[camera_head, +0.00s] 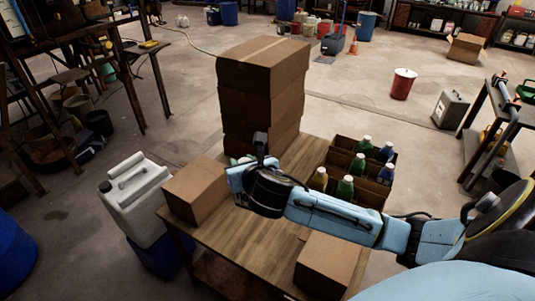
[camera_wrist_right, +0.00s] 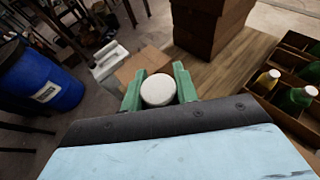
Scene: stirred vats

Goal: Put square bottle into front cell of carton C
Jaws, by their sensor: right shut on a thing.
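My right gripper (camera_wrist_right: 158,92) is shut on a bottle whose round white cap (camera_wrist_right: 158,89) shows between the green fingers in the wrist view. The cap hides the bottle's body there, so its shape cannot be told. In the head view my right gripper (camera_head: 241,163) is above the wooden table, left of the divided cartons, and its bottle is mostly hidden by the wrist. A brown divided carton (camera_head: 371,193) at the table's right side holds several green, blue and yellow bottles with pale caps. No letter on it is readable. My left gripper is not in view.
Tall stacked boxes (camera_head: 262,70) stand at the table's back. A closed box (camera_head: 195,190) is at the left, another (camera_head: 326,265) at the front right. A white canister (camera_head: 135,198) stands left of the table. Bare tabletop (camera_head: 245,235) shows at the front middle.

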